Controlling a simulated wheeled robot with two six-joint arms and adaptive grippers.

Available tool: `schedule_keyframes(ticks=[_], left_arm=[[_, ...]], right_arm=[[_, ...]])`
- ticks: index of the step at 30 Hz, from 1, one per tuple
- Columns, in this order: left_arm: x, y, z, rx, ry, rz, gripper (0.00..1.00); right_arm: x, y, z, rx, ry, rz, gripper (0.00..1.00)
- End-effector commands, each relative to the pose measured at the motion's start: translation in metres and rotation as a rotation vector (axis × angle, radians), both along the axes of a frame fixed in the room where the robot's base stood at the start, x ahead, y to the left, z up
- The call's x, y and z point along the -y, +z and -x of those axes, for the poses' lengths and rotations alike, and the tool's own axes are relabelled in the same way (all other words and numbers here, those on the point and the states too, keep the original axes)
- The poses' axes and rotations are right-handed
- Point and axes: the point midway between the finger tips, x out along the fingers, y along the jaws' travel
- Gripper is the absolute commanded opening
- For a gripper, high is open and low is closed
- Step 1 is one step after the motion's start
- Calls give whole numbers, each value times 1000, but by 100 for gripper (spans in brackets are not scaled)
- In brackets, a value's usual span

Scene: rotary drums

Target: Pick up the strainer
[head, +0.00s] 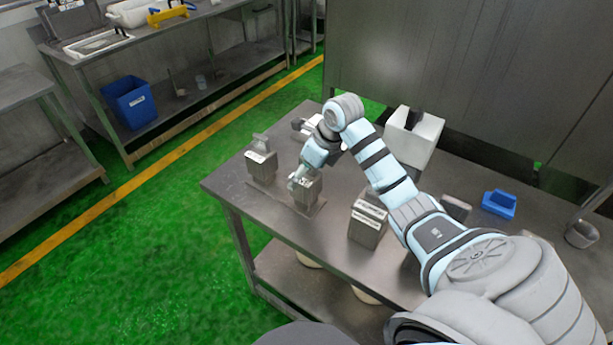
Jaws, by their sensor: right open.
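I cannot clearly identify the strainer at this size. Several grey metal box-shaped pieces stand on the steel table (332,235): one at the left corner (261,167), one under my right gripper (307,195), and one nearer the front (367,223). My right gripper (299,182) points down at the top of the middle box and is open. It is at or very close to that box; I cannot tell whether the fingers touch it. The fingertips are small and partly merge with the box. My left gripper is out of view.
A white container (418,146) stands at the back of the table, behind my right arm. A blue item (499,203) and a metal cup (581,235) are on the right. A blue bin (130,102) sits under a far bench. Green floor is free at left.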

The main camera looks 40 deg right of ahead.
Motion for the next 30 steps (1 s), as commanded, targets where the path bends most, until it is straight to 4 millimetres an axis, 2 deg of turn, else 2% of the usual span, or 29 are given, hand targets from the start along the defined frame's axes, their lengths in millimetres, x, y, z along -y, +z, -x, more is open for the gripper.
schedule_keyframes(ticks=[1,4,12,22,23,30], left_arm=[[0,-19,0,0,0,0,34],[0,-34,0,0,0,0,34],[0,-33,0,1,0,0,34],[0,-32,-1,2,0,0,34],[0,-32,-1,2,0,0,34],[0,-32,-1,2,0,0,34]], right_arm=[[-1,-17,-6,1,0,-4,82],[-3,-32,-13,-1,0,-3,82],[-4,-31,-15,-1,2,-1,82],[-3,-31,-15,-1,1,-1,29],[-3,-31,-15,-1,1,-2,26],[-3,-29,-15,0,0,-1,26]])
